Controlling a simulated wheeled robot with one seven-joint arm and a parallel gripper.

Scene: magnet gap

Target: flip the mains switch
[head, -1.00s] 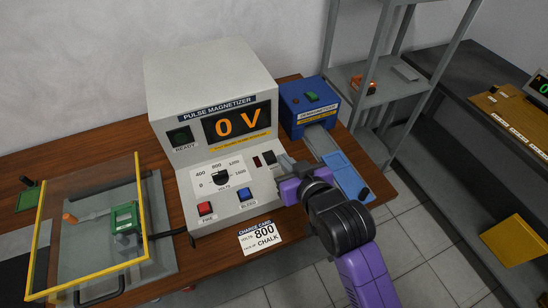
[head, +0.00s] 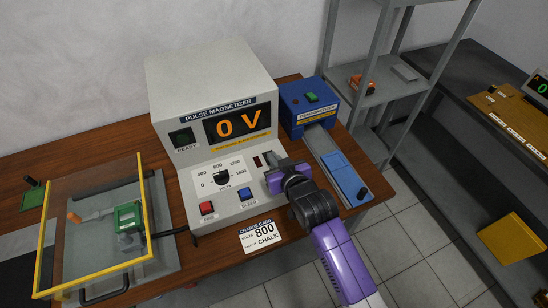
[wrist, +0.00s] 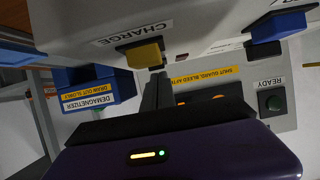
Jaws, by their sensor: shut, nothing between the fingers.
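The pulse magnetizer (head: 210,75) stands on the wooden table, its display reading 0 V. A small dark switch (head: 269,158), likely the mains switch, is on the right of its sloped panel beside a dark red lamp (head: 257,161). No label on it is readable. My gripper (head: 275,167) is at this right side of the panel, close to the switch; contact cannot be told. In the wrist view its fingers (wrist: 156,88) are shut and empty, next to a yellow control (wrist: 143,54) by the CHARGE label. The mains switch is not clear in that view.
Red FIRE (head: 206,208) and blue BLEED (head: 245,195) buttons and a dial (head: 221,178) share the panel. The blue demagnetizer (head: 308,107) and its track stand right. A yellow-framed guard (head: 148,235) is left. A charge card (head: 260,236) lies in front.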

